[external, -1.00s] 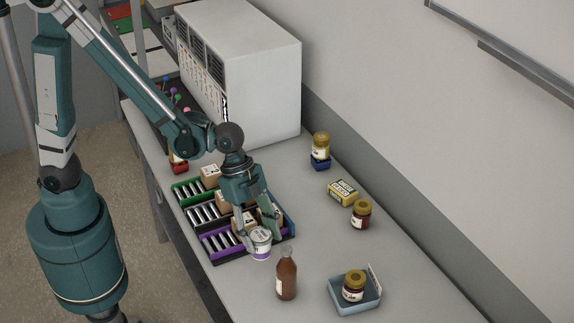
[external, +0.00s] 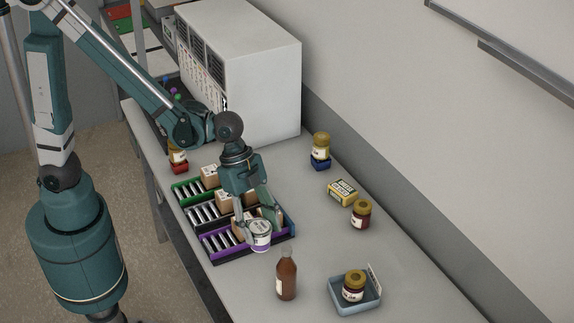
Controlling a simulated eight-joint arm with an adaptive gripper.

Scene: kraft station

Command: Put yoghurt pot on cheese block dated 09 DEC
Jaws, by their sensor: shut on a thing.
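My gripper (external: 259,223) is shut on the white yoghurt pot (external: 261,241), which has a purple band at its base. It holds the pot upright at the right end of the purple-edged roller lane, and I cannot tell how far it is above the surface. A yellow and green cheese block (external: 343,192) lies on the table to the right of the gripper. Its date is too small to read. I see no other block that is plainly cheese.
A roller rack (external: 215,241) with small brown boxes stands under my gripper. A brown bottle (external: 287,276), a jar (external: 361,214), a jar on a blue stand (external: 320,149) and a blue-grey tray (external: 340,302) with a jar stand around. A white cabinet (external: 262,85) is behind.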

